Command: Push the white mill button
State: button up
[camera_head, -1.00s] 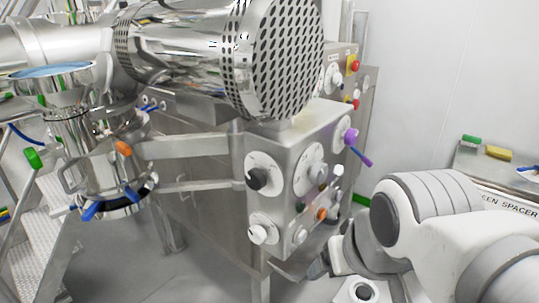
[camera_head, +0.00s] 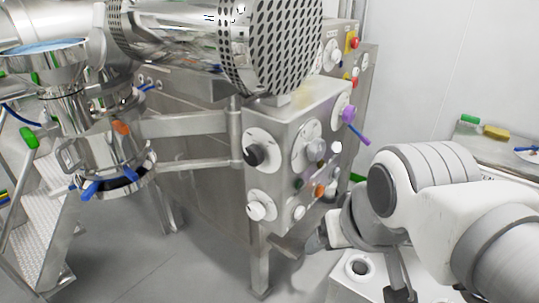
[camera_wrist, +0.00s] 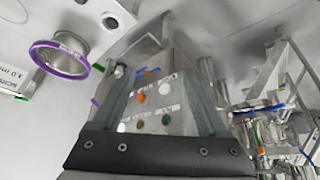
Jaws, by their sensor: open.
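The steel control panel (camera_head: 283,160) carries several knobs and buttons in the head view. One white button (camera_head: 337,147) is at its upper right. Another white button (camera_head: 299,212) is lower, left of the orange button (camera_head: 319,190). I cannot read which is labelled mill. In the wrist view the panel appears upside down: one white button (camera_wrist: 166,87) is right of the orange button (camera_wrist: 140,97), the other (camera_wrist: 121,127) is lower left by my gripper's dark base. My gripper (camera_wrist: 155,62) is open and empty, its fingers either side of the panel in that picture; contact is not visible.
A purple-handled lever (camera_head: 348,115) juts from the panel's right edge. A large perforated cylinder (camera_head: 275,50) sits above it. A ladder with a green handle (camera_head: 30,138) stands left. A bench with a green and a yellow object (camera_head: 496,132) is at right. Floor in front is open.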

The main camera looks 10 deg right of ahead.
jog(key=shift+c, duration=0.2)
grip_shut()
dwell(1.4)
